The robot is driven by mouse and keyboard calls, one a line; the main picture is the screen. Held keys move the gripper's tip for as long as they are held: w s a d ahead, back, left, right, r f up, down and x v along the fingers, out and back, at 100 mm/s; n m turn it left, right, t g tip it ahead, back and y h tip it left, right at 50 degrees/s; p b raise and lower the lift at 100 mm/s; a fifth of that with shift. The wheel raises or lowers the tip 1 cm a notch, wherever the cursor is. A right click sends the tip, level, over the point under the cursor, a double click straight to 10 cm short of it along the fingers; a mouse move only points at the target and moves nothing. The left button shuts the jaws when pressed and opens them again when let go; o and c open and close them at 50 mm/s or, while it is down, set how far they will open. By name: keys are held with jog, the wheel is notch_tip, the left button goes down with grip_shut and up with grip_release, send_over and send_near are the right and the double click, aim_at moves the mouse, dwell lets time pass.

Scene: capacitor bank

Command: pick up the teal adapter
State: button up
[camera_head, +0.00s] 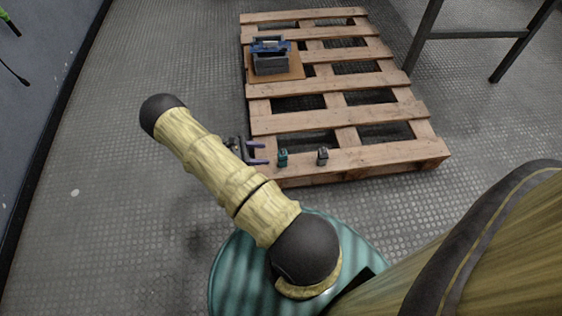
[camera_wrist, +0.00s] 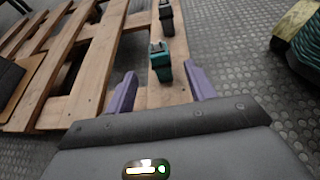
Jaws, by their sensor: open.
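The teal adapter (camera_head: 283,157) stands upright on the near slat of the wooden pallet, toward its left end in the head view. In the wrist view my gripper (camera_wrist: 158,84) is open, and the adapter stands ahead, between the lines of the two fingers. I see no contact.
A dark grey adapter (camera_head: 322,156) stands on the same slat, right of the teal one. A blue and grey device (camera_head: 270,57) sits on a brown board at the pallet's (camera_head: 385,158) far left. A dark metal frame (camera_head: 470,35) stands at the upper right.

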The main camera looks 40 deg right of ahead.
aim_at(279, 153)
jog(key=shift+x, duration=0.95)
jog(key=shift+s+d, duration=0.2)
jog(key=shift+d, duration=0.05)
jog(key=shift+s+d+f+b, duration=0.2)
jog(key=shift+d+f+b, duration=0.2)
jog(key=shift+b, duration=0.4)
jog(key=b+x, duration=0.2)
jog(key=x, duration=0.1)
jog(key=shift+w, duration=0.15)
jog(key=shift+s+d+b, duration=0.2)
jog(key=shift+d+b, duration=0.15)
jog(key=shift+d, duration=0.1)
jog(key=c, duration=1.1)
